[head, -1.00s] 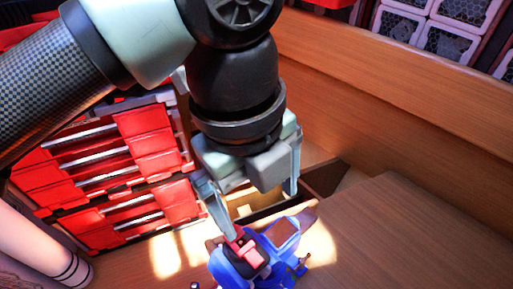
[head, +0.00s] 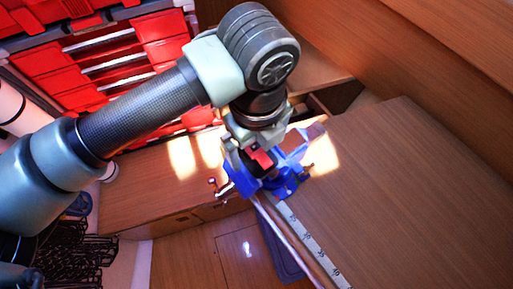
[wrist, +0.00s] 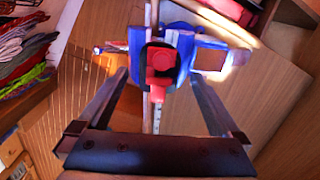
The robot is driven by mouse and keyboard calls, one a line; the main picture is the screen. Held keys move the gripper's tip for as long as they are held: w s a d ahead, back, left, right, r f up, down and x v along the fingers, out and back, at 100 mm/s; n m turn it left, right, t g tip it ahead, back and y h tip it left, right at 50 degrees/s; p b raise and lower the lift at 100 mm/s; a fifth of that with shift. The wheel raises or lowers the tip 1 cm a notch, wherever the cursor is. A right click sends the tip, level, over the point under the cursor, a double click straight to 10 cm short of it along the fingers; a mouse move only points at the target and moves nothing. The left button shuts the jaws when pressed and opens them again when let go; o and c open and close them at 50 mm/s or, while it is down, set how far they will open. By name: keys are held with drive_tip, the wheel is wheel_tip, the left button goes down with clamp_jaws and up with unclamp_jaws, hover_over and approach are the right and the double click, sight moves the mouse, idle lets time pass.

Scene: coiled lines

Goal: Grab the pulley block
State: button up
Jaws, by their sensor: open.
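A small red and black piece, which I take for the pulley block (wrist: 160,60), sits at the blue vise (wrist: 137,48) on the workbench. In the head view the pulley block (head: 261,157) shows just below my wrist, against the blue vise (head: 285,187). My gripper (wrist: 160,75) is open, with one finger on each side of the pulley block in the wrist view. The fingers look apart from it, and nothing is held. In the head view my gripper (head: 252,145) is partly hidden by its own body, so the height gap is unclear.
A red drawer cabinet (head: 85,60) stands at the back left. The wooden bench top (head: 410,190) is clear to the right, with a ruler strip (head: 306,240) along its edge. An open recess (head: 340,95) lies behind the vise.

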drive_tip(key=shift+f, duration=0.9)
clamp_jaws()
